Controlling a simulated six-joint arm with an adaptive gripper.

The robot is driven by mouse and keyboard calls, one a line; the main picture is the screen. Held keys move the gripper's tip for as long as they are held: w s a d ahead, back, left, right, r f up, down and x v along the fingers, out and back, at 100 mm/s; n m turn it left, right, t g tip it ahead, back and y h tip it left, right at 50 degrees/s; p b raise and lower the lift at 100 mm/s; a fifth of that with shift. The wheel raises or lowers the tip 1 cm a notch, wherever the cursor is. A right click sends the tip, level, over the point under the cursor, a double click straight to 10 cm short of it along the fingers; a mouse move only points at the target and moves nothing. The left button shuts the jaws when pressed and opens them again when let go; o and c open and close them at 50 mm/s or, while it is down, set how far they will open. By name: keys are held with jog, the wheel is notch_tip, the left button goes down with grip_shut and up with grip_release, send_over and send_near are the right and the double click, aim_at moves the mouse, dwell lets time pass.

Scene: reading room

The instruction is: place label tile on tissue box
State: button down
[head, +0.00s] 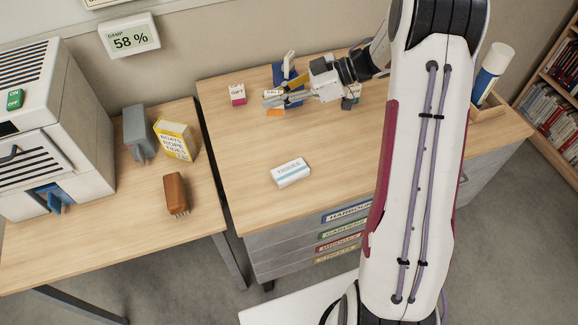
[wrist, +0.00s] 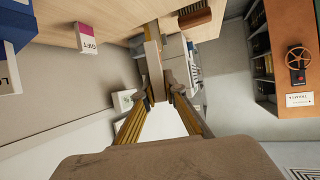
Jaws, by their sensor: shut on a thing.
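The tissue box (head: 290,172), white and blue with lettering, lies on the middle of the wooden desk. My gripper (head: 270,99) is over the back of the desk, behind and left of the tissue box and apart from it. In the wrist view my gripper (wrist: 158,92) has its fingertips closed on a narrow pale piece, which I take to be the label tile (wrist: 153,62), seen nearly edge-on. In the head view the fingers partly hide the tile, and its lettering is too small to read surely.
A GIFT tile (head: 237,95) in white and magenta stands left of my gripper. A blue holder (head: 284,74) is behind it. A small orange piece (head: 275,112) shows just below the fingers. The desk (head: 330,205) around the tissue box is clear.

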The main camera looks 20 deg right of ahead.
jog(key=s+d+m, duration=0.1)
jog(key=s+d, duration=0.1)
jog(key=s, duration=0.4)
send_over(290, 172)
jog(key=shift+f+t, duration=0.3)
jog(key=shift+f, duration=0.1)
jog(key=shift+f, duration=2.8)
jog(key=shift+f, duration=2.1)
jog(key=shift+f, duration=0.15)
